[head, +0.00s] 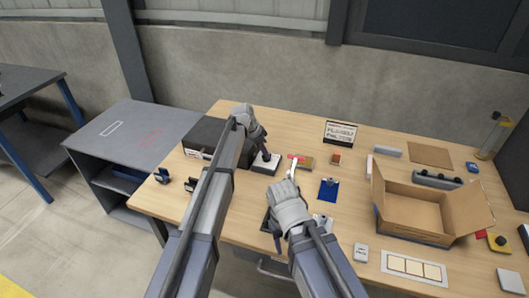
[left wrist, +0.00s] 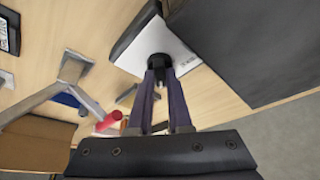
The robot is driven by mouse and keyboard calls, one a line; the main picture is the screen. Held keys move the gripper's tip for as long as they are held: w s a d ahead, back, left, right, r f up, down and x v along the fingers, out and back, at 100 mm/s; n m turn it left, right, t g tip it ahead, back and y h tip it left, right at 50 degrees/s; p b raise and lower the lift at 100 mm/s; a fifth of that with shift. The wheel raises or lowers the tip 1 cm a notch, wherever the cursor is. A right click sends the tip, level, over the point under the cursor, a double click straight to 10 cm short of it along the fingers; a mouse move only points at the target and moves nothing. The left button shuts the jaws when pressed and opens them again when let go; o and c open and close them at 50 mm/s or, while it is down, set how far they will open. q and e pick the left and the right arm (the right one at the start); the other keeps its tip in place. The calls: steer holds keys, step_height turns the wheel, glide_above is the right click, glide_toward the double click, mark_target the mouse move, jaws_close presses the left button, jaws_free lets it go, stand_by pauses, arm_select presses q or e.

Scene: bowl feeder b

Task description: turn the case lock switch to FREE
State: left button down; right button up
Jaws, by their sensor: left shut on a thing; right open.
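The case lock switch (left wrist: 160,62) is a black knob on a white-topped panel (left wrist: 187,50) with a dark side. The panel also shows in the head view (head: 264,168), beside a dark box. My left gripper (head: 264,154) is over the panel, its fingers (left wrist: 160,78) closed around the knob. The fingers hide part of the knob, and its marks are too small to read. My right gripper (head: 272,232) is open near the table's front edge, apart from the switch; its arm hides part of what is below it.
A dark box (head: 207,137) stands left of the switch panel. A white-grey lever (head: 292,170) is close on the right, with a red-topped item (head: 301,160) behind it.

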arm_select(q)
steer(key=n, duration=0.2)
steer(key=n+t, duration=0.1)
steer(key=n, duration=0.1)
steer(key=shift+s+d+y, duration=0.15)
steer(key=shift+s+y, duration=0.05)
steer(key=shift+y, duration=0.2)
steer(key=n, duration=0.2)
steer(key=n+t+y, duration=0.1)
steer(key=n, duration=0.1)
steer(key=shift+d+n+y, duration=0.2)
steer(key=shift+n+y, duration=0.1)
steer(key=n+y, duration=0.1)
steer(key=n, duration=0.3)
steer(key=shift+d+y, duration=0.2)
steer(key=shift+y, duration=0.2)
steer(key=shift+d+n+y, duration=0.1)
steer(key=shift+n+y, duration=0.7)
steer(key=shift+n, duration=1.5)
steer(key=c, duration=0.8)
jaws_free()
steer(key=shift+c, duration=0.2)
